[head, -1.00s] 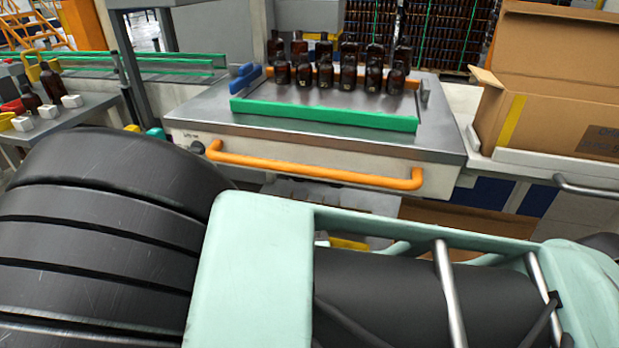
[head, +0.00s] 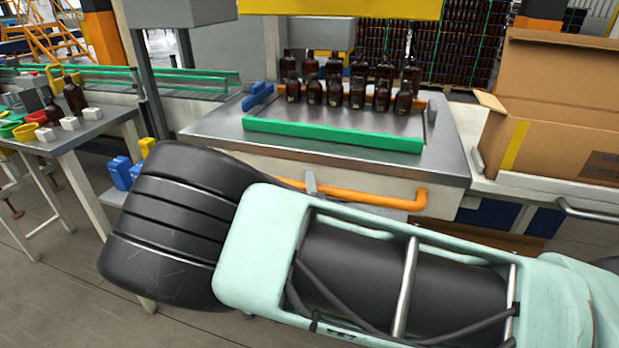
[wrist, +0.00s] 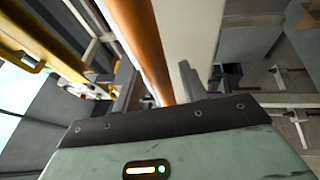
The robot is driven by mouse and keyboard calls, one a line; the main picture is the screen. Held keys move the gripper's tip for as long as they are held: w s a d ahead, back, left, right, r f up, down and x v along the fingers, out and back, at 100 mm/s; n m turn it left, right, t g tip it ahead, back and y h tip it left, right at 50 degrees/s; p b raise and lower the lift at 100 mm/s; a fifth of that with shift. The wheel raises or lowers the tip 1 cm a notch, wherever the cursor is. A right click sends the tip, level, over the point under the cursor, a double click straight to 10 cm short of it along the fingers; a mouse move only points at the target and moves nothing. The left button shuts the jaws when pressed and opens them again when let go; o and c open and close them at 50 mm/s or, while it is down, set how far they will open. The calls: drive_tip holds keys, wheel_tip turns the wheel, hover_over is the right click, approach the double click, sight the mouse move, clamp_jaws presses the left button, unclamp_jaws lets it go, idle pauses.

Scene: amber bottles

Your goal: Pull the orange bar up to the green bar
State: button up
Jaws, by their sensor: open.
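The orange bar (head: 370,199) runs along the front of the steel bench; its left part is hidden behind my arm. The green bar (head: 330,134) lies across the bench top, behind and above the orange bar, in front of the bottles. A grey finger of my gripper (head: 311,184) shows at the orange bar in the head view. In the wrist view the orange bar (wrist: 145,45) passes between the two fingers of my gripper (wrist: 157,78). The fingers are apart, one on each side of the bar. I cannot tell whether either touches it.
Several amber bottles (head: 333,90) stand in rows behind the green bar. Blue blocks (head: 257,97) sit at the bench's left. An open cardboard box (head: 555,130) stands at right. A side table (head: 95,128) with bottles and white blocks is at left. A yellow panel (head: 340,8) hangs above.

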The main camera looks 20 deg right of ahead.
drive_tip(key=shift+x, duration=1.4)
clamp_jaws()
drive_tip(key=s+a+p, duration=0.1)
drive_tip(key=s+a, duration=1.2)
drive_tip(key=s, duration=0.5)
drive_tip(key=shift+s+a, duration=0.1)
unclamp_jaws()
drive_tip(key=shift+f, duration=0.1)
